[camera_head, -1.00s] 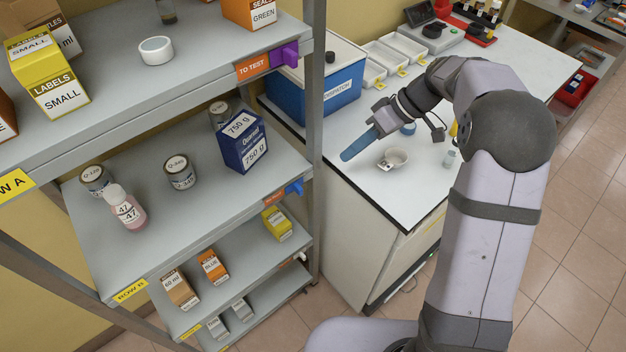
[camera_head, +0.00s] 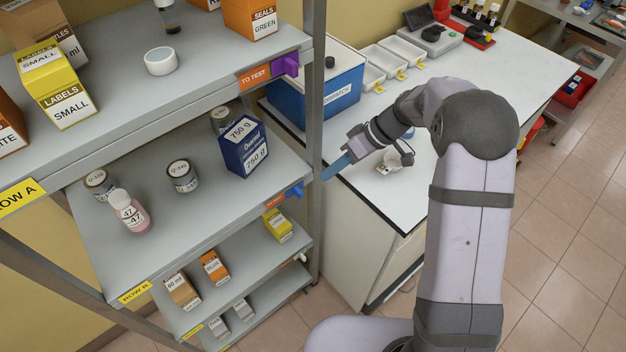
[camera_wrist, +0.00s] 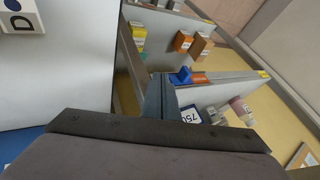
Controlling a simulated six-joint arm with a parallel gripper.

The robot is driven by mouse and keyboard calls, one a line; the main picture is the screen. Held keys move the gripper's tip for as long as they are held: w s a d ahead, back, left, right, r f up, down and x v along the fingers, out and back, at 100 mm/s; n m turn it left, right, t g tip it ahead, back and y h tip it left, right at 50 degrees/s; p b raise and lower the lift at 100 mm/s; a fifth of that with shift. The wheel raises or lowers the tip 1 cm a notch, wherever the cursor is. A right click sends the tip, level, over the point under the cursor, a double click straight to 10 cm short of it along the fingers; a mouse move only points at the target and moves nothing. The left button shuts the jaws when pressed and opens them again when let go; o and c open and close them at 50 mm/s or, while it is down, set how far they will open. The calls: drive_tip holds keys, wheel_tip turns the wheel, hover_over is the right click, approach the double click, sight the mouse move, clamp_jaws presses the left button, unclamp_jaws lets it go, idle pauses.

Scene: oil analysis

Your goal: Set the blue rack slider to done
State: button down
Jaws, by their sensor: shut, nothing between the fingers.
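The blue rack slider (camera_head: 294,190) sits on the front edge of the middle shelf, at the right end of an orange label strip (camera_head: 273,200) whose text is too small to read. It also shows in the wrist view (camera_wrist: 182,76), close by the fingers. My gripper (camera_head: 332,171) is shut and empty, its blue fingers pointing left toward the rack post, to the right of the slider and a little above it. In the wrist view the fingers (camera_wrist: 160,97) appear near the slider; I cannot tell whether they touch.
The rack's upright post (camera_head: 315,120) stands between the shelves and the white bench (camera_head: 390,205). A purple slider (camera_head: 286,65) sits beside a "TO TEST" label on the shelf above. A blue-and-white box (camera_head: 244,145) stands near the blue slider. A blue dispatch box (camera_head: 335,95) is behind my gripper.

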sight(298, 193)
drive_tip(key=shift+s+a+f+p, duration=0.35)
drive_tip(key=shift+s+a+p, duration=0.15)
drive_tip(key=shift+a, duration=0.25)
drive_tip(key=shift+s+a+f+p, duration=0.4)
drive_tip(key=shift+s+a, duration=0.1)
drive_tip(key=shift+a, duration=0.25)
drive_tip(key=shift+s+a+f+p, duration=0.3)
drive_tip(key=shift+s+a+p, duration=0.2)
drive_tip(key=shift+a, duration=0.25)
drive_tip(key=s+a+b, duration=0.4)
drive_tip(key=b, duration=0.1)
drive_tip(key=shift+s+a, duration=0.2)
drive_tip(key=shift+s, duration=0.1)
